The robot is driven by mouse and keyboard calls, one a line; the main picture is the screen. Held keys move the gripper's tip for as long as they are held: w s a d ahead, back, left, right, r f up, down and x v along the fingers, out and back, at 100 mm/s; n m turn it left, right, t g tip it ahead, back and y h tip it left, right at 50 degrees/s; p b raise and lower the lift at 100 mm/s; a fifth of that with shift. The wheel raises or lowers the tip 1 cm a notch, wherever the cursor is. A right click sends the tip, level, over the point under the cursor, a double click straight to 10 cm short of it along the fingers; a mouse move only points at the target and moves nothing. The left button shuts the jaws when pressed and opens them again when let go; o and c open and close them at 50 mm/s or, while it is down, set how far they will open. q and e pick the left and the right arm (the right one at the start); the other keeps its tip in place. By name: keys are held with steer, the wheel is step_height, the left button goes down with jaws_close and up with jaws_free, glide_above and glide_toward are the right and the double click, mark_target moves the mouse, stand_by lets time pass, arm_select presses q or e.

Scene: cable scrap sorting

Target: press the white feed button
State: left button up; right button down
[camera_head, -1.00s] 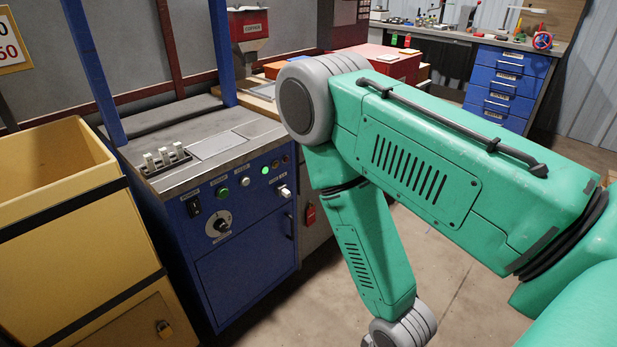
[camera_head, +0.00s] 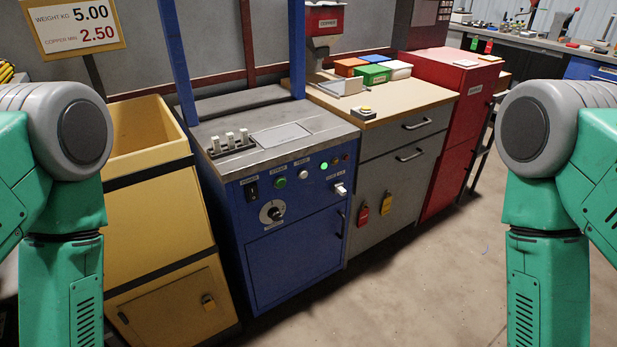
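The white feed button (camera_head: 303,174) is a small round button on the sloped front panel of the blue machine (camera_head: 292,262). A green button (camera_head: 280,182) sits to its left and a lit green lamp (camera_head: 324,167) to its right. A black dial on a pale disc (camera_head: 272,212) is below, and a white lever-like part (camera_head: 341,189) is at the panel's right. Nothing covers the feed button. My two arms show at the left and right picture edges, hanging down, well apart from the machine. Both grippers are out of the picture.
A yellow bin (camera_head: 150,180) stands left of the machine. A grey cabinet (camera_head: 405,168) with small coloured boxes on top stands to the right, then a red cabinet (camera_head: 455,110). A sign (camera_head: 76,26) reads 5.00 and 2.50. The floor (camera_head: 425,270) in front is clear.

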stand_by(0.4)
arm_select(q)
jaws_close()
